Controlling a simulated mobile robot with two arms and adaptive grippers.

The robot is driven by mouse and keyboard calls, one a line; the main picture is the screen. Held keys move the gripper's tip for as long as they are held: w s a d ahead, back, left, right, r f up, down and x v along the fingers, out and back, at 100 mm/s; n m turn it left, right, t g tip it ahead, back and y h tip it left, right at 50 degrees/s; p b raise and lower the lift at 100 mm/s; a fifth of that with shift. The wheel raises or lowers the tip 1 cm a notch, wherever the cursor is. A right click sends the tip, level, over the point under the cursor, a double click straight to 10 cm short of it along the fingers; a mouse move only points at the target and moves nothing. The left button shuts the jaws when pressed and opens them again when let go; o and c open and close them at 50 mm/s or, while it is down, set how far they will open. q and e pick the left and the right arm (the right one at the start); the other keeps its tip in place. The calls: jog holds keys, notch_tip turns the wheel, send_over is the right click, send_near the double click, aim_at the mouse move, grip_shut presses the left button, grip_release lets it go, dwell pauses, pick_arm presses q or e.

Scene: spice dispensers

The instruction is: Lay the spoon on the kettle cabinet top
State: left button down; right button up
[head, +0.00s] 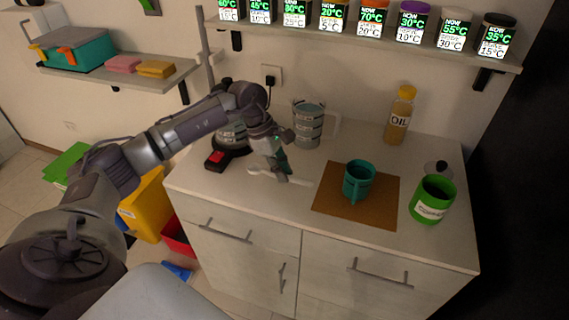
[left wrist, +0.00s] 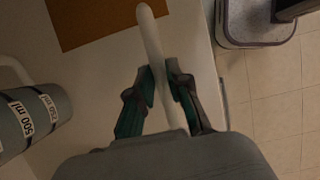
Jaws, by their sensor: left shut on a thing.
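My left gripper (head: 283,176) is shut on a white spoon (head: 263,171) low over the light top of the kettle cabinet (head: 230,197), left of the brown mat. The left wrist view shows the spoon (left wrist: 149,30) between the two teal-padded fingers (left wrist: 160,82), its rounded end pointing toward the mat's side. I cannot tell whether the spoon touches the top. A kettle stands behind my left arm, partly hidden by it (head: 232,133). My right gripper is in neither view.
A brown mat (head: 330,205) holds a teal mug (head: 359,180). A green canister (head: 432,199), an oil bottle (head: 399,116) and a measuring jug (head: 307,125) stand on the top. A red-and-black item (head: 216,160) lies at the left. The front strip is clear.

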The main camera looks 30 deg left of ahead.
aim_at(282, 193)
pick_arm(q)
jog(key=shift+f+b, duration=0.35)
jog(key=shift+f, duration=0.35)
notch_tip(282, 193, down, 2)
jog(key=shift+f+b, duration=0.25)
jog(key=shift+b, duration=0.35)
jog(key=shift+f, duration=0.6)
jog(key=shift+f+b, duration=0.2)
jog(key=shift+b, duration=0.1)
jog(key=c, duration=1)
grip_release()
jog(key=shift+a+r, duration=0.1)
jog(key=shift+r, duration=0.1)
jog(key=v, duration=1.1)
jog(key=shift+s+a+r, duration=0.1)
jog(key=shift+a+r, duration=0.05)
jog(key=shift+r, duration=0.1)
jog(key=shift+f, duration=0.1)
